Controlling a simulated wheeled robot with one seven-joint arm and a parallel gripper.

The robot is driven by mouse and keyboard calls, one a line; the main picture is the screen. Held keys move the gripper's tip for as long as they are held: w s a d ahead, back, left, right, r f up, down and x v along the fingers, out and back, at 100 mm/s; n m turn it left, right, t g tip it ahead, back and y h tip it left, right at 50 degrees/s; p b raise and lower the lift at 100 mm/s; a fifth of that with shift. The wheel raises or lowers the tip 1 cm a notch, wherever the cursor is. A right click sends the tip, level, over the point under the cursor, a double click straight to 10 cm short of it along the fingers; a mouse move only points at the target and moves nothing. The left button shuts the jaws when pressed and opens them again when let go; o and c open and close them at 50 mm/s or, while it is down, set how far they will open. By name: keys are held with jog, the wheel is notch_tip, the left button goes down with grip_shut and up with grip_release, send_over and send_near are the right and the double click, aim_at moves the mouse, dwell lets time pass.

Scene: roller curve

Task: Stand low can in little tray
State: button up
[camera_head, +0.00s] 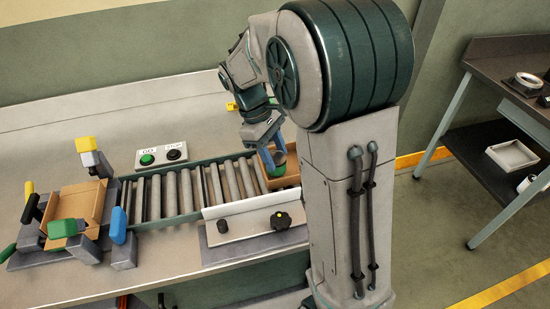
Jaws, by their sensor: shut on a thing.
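My gripper (273,152) is low over the right end of the roller line, at a brown open box (289,179). Its bluish fingers point down and are shut on a small dark green object (280,158), partly hidden by the fingers. I cannot tell whether this object touches the box.
The roller line (184,192) runs along the bench. A panel with a black knob (281,221) stands in front of it. A second open box (77,208) sits among clamps at the left. A green-and-black button box (161,156) is behind. Floor separates bench and side table (494,93).

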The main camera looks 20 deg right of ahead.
aim_at(272, 155)
jog(key=shift+f, duration=1.3)
jog(key=shift+f, duration=0.1)
jog(key=shift+f, duration=0.1)
jog(key=o, duration=0.8)
jog(key=shift+o, duration=0.2)
